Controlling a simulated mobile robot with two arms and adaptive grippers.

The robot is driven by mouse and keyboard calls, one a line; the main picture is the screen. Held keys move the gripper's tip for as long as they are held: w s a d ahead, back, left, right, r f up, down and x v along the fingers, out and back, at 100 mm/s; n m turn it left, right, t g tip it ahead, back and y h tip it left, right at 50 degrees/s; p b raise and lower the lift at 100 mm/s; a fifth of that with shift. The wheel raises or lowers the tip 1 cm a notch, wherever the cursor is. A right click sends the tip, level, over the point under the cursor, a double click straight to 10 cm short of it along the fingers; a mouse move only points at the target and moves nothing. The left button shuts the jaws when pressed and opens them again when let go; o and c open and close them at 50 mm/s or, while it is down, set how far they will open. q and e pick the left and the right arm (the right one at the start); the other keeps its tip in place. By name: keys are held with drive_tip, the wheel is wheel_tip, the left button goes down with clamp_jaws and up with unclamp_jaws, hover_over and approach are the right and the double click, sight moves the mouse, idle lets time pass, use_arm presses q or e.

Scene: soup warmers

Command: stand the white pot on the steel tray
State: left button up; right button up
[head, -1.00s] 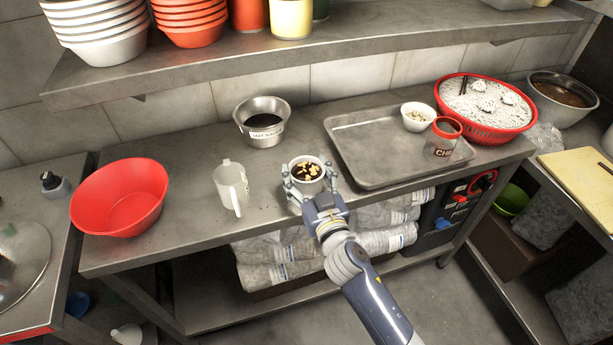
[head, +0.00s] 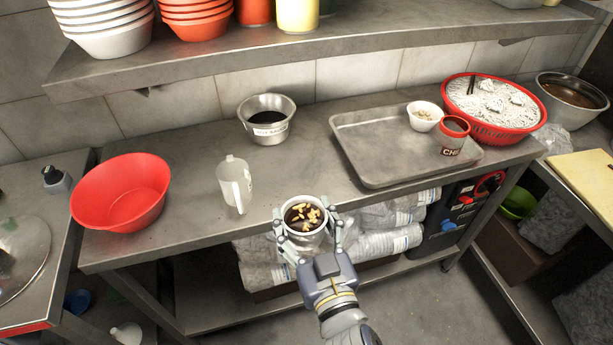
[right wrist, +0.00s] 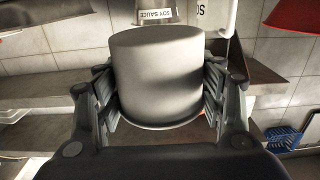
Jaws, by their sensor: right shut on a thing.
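The white pot (head: 306,216) holds dark liquid with yellowish pieces on top. My right gripper (head: 307,228) is shut on it, with fingers on both sides, at the front edge of the steel table. In the right wrist view the pot's pale side (right wrist: 160,75) fills the space between the fingers (right wrist: 160,95). The steel tray (head: 374,178) lies on the table to the right of and behind the pot. My left gripper is not in view.
A white jug (head: 232,184) stands left of the pot, and a labelled steel bowl (head: 267,121) stands behind. A red bowl (head: 121,192) is at the far left. A red basket (head: 492,108) is right of the tray. The tray's left and middle are bare.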

drive_tip(key=shift+s+r, duration=0.1)
drive_tip(key=shift+s, duration=0.05)
drive_tip(key=w+d+r+m+h+p, duration=0.1)
drive_tip(key=d+r+m+h, duration=0.15)
drive_tip(key=d, duration=0.75)
drive_tip(key=w+d+r+m+h+p, duration=0.1)
drive_tip(key=d+r+h, duration=0.15)
drive_tip(key=d, duration=0.75)
drive_tip(key=a+f+n+y, duration=0.1)
drive_tip(key=a, duration=0.5)
drive_tip(key=s+a+f+n+y+b, duration=0.1)
drive_tip(key=a+f+y, duration=0.1)
drive_tip(key=a, duration=0.5)
drive_tip(key=a+f+n+y+b, duration=0.1)
drive_tip(key=a+f, duration=0.1)
drive_tip(key=a, duration=0.4)
drive_tip(key=shift+s+a+y, duration=0.15)
drive_tip(key=shift+s+y, duration=0.15)
drive_tip(key=shift+s, duration=0.1)
drive_tip(key=shift+s+a+n, duration=0.15)
drive_tip(key=shift+a+n, duration=0.1)
drive_tip(key=shift+a, duration=0.15)
